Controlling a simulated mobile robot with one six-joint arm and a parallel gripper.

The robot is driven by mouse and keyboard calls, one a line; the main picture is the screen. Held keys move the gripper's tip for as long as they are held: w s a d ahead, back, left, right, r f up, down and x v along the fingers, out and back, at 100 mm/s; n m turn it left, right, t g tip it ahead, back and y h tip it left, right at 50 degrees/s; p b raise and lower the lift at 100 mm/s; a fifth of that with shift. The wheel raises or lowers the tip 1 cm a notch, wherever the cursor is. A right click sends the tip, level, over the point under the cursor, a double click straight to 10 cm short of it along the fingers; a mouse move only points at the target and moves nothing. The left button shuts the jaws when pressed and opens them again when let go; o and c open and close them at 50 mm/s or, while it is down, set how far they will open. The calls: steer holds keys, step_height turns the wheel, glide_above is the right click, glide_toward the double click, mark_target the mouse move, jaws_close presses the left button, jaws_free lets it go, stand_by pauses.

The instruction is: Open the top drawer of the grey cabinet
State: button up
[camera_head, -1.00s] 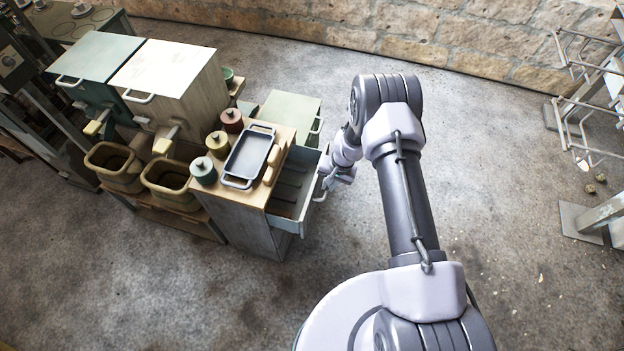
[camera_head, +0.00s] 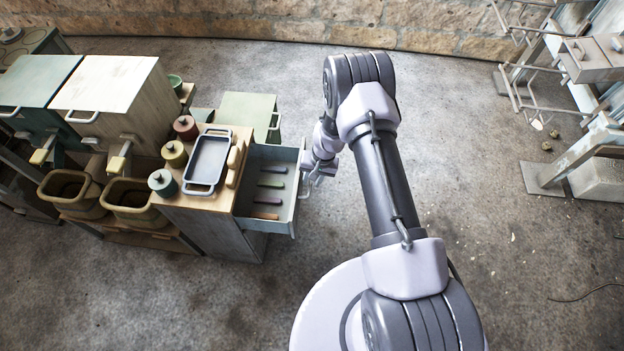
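The grey cabinet (camera_head: 215,232) has a wooden top and stands left of my arm. Its top drawer (camera_head: 277,222) is pulled well out to the right. Several coloured bars lie inside it, mostly green, purple and orange. My gripper (camera_head: 311,178) is at the outer side of the drawer front, close to its handle. It is small in the picture and partly merged with the handle, so I cannot tell whether its fingers are closed around it.
A grey tray (camera_head: 207,160) and several lidded jars stand on the cabinet top. A pale green box (camera_head: 247,112) is behind the drawer. A metal rack (camera_head: 541,80) stands at far right. Floor right of my arm is mostly clear.

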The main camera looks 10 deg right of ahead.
stand_by(0.3)
steer(key=d+r+p, duration=0.1)
steer(key=r+p, duration=0.2)
steer(key=r, duration=0.5)
steer(key=s+d+r+p, duration=0.1)
steer(key=d+r+p, duration=0.1)
steer(key=r, duration=0.7)
steer(key=shift+s+p, duration=0.15)
steer(key=shift+p, duration=0.55)
steer(key=shift+r, duration=0.1)
